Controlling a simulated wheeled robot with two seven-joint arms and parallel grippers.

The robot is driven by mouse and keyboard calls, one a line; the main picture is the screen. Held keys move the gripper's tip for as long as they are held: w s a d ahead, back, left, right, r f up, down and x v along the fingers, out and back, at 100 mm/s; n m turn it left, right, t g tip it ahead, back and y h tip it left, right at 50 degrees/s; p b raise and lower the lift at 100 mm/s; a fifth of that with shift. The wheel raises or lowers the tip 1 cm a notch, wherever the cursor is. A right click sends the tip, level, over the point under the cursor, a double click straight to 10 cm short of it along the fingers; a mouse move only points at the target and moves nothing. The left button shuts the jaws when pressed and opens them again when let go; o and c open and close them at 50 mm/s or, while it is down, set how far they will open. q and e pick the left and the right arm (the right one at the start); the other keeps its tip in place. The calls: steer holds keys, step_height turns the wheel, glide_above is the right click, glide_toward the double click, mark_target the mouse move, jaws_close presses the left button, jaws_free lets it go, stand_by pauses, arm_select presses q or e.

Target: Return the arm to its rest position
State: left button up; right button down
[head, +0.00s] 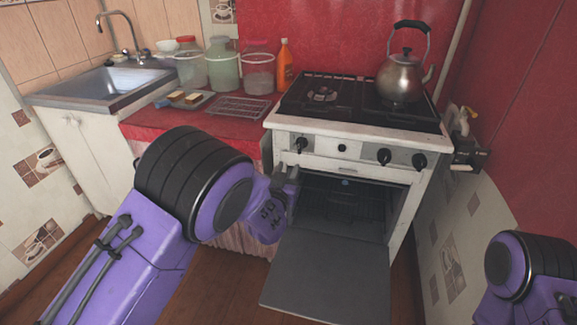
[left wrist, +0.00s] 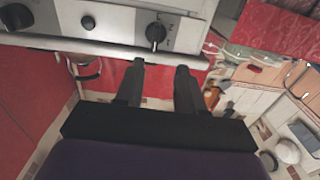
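My left arm reaches in from the left in the head view, and its left gripper (head: 290,187) is near the left side of the stove's open oven, largely hidden behind my purple wrist. In the left wrist view the two black fingers of the left gripper (left wrist: 160,70) are apart with nothing held between them. Their tips appear close to the stove's white front edge, below the knobs; I cannot tell whether they touch it. Part of my right arm shows at the lower right of the head view, but its gripper is out of frame.
The white stove (head: 355,131) has its oven door (head: 328,275) folded down, jutting into the floor space. A metal kettle (head: 402,78) stands on top. Left are a red-covered counter (head: 215,124) with jars, an orange bottle (head: 285,66), a wire rack (head: 240,108) and a sink (head: 105,84).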

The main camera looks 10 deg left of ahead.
arm_select(q)
steer(key=shift+d, duration=0.15)
steer(key=shift+w+d, duration=0.1)
steer(key=shift+d, duration=0.2)
steer(key=s+a+f+n+g+y+p, duration=0.2)
steer(key=s+a+f+n+g, duration=0.15)
steer(key=s+a+f, duration=0.45)
steer(key=s+a+f+n+g+y+p, duration=0.15)
steer(key=s+a+f+g, duration=0.35)
steer(key=s+f, duration=0.65)
steer(key=s+a+f+n+g+p, duration=0.1)
steer(key=s+g+p, duration=0.1)
steer(key=s, duration=1.1)
steer(key=s+a+f+n+g+p, duration=0.1)
steer(key=s+g, duration=0.3)
steer(key=s, duration=0.9)
steer(key=shift+s+a+f+p, duration=0.15)
steer(key=shift+a+f+p, duration=0.1)
steer(key=shift+a+p, duration=0.55)
steer(key=shift+o, duration=0.3)
steer(key=shift+y, duration=0.25)
